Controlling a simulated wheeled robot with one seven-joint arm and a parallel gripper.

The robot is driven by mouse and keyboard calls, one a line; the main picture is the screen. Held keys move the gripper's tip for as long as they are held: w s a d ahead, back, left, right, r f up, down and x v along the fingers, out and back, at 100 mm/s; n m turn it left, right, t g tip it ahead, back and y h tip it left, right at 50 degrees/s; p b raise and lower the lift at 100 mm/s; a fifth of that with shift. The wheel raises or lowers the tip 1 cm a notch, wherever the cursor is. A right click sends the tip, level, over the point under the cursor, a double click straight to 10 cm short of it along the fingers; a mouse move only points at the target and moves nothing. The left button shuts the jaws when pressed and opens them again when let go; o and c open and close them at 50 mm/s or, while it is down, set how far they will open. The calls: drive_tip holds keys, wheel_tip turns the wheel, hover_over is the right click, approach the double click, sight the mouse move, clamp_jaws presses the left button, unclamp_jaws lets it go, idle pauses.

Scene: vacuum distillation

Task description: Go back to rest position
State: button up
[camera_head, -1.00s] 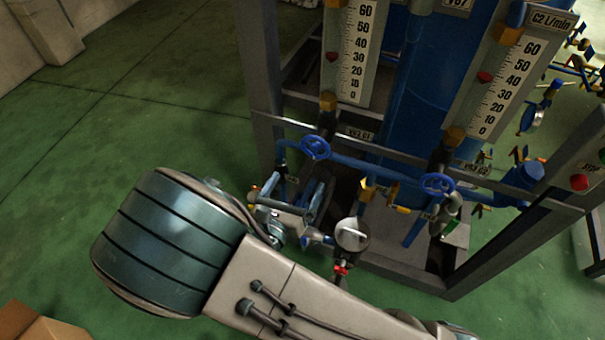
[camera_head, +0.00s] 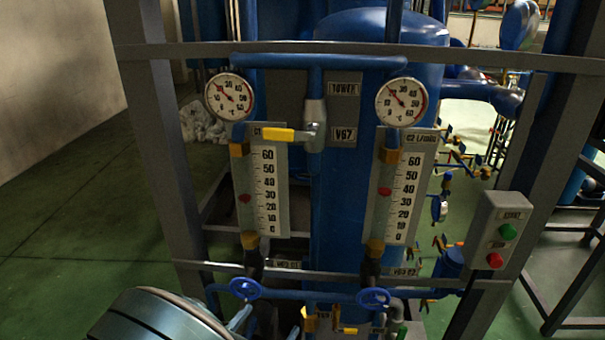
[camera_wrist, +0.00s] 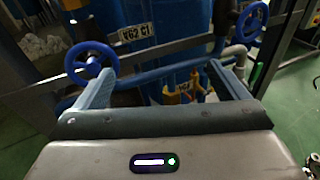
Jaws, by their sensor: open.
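My gripper (camera_wrist: 160,72) shows in the wrist view with its two light blue fingers spread wide and nothing between them. It faces the lower pipes of the rig. A blue handwheel (camera_wrist: 82,66) is close beside the left finger, and I cannot tell whether they touch. A second blue handwheel (camera_wrist: 246,24) is beyond the right finger. In the head view the left handwheel (camera_head: 245,289) and right handwheel (camera_head: 373,298) sit below two flow meters. Part of my arm shows at the bottom left; most of it is out of frame.
The rig's grey frame (camera_head: 155,130) surrounds a blue tower (camera_head: 335,200). Two dials, a yellow-handled valve (camera_head: 278,135) and a button box (camera_head: 500,237) with green and red buttons are mounted on it. Open green floor (camera_head: 80,230) lies to the left.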

drive_tip(key=s+d+r+m+g+h, duration=0.1)
drive_tip(key=s+d+r+m+g, duration=0.1)
drive_tip(key=d+m+g, duration=0.65)
drive_tip(key=s+d+r+m+g+h, duration=0.1)
drive_tip(key=d+r+m+g, duration=0.3)
drive_tip(key=d+m, duration=0.6)
drive_tip(key=s+d+r+m+y, duration=0.5)
drive_tip(key=r+m+y, duration=0.2)
drive_tip(key=m, duration=0.5)
drive_tip(key=shift+r+t+y, duration=0.15)
drive_tip(key=shift+t+y, duration=0.2)
drive_tip(key=shift+y, duration=0.55)
